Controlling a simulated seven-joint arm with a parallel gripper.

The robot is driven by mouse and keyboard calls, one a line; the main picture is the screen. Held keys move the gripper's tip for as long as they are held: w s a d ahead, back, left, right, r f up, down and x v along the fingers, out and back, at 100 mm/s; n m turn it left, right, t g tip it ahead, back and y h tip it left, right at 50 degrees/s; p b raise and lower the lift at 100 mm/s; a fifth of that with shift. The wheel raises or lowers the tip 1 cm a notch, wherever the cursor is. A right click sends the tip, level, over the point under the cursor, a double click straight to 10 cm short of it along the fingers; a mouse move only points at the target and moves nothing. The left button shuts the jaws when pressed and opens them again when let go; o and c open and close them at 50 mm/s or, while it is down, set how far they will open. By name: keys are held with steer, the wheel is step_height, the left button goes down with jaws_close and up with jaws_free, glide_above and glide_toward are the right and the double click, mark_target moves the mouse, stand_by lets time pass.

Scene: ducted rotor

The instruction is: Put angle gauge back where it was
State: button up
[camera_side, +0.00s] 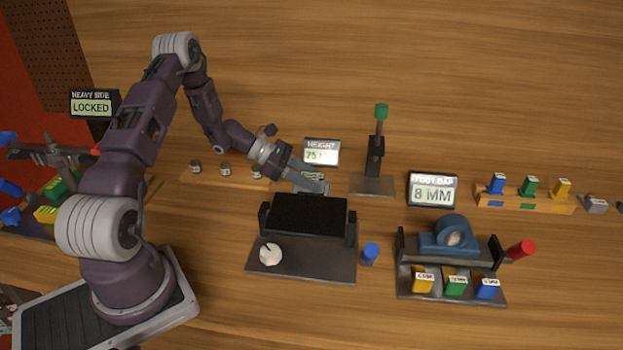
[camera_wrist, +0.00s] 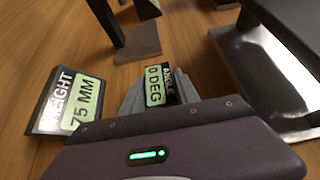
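My gripper (camera_side: 310,180) is low at the gauge, tilted down to the right.
A HEIGHT display (camera_side: 321,152) reading 75 MM stands close behind the gauge. The black block (camera_side: 308,214) on its stand is just in front. A green-topped post (camera_side: 376,150) and a FOOT GAP display (camera_side: 432,190) stand to the right.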

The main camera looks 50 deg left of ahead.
steer(key=o, duration=0.3)
